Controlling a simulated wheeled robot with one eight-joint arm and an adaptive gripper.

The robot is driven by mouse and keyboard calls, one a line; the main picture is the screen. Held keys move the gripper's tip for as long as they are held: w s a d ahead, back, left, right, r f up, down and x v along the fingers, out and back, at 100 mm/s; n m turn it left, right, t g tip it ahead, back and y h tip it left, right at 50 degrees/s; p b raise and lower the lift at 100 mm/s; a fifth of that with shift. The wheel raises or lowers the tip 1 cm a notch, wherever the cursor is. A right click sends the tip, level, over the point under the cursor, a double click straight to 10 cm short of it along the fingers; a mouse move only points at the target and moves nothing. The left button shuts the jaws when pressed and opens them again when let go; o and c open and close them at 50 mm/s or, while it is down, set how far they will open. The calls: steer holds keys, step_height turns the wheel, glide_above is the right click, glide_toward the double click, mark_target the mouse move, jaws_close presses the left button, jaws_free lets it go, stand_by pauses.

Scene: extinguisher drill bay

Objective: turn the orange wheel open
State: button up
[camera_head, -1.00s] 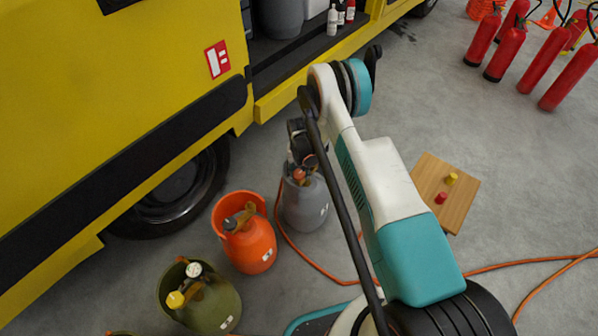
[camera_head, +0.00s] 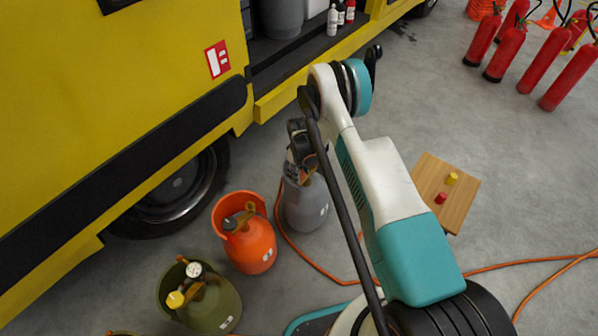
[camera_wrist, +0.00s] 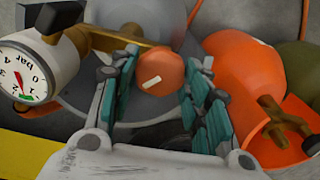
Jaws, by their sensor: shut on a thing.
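The orange wheel (camera_wrist: 158,76) is a round knob with a pale mark on its face, in the middle of the wrist view. It sits beside a brass valve fitting (camera_wrist: 120,45) on the grey cylinder (camera_head: 306,205). My gripper (camera_wrist: 163,66) is shut on the wheel, with its teal-padded fingers on either side. In the head view my gripper (camera_head: 302,150) is over the top of the grey cylinder and mostly hides the valve. A white pressure gauge (camera_wrist: 22,75) is at the left in the wrist view.
An orange cylinder (camera_head: 250,247) and an olive cylinder (camera_head: 212,308) with a gauge stand left of the grey one. The yellow truck (camera_head: 95,90) is close behind. An orange hose (camera_head: 318,268) runs over the floor. A low wooden table (camera_head: 458,205) stands at right.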

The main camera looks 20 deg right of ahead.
steer(key=n, duration=0.4)
steer(key=shift+n, duration=2)
steer(key=o, duration=1.1)
step_height(320, 180, up, 12)
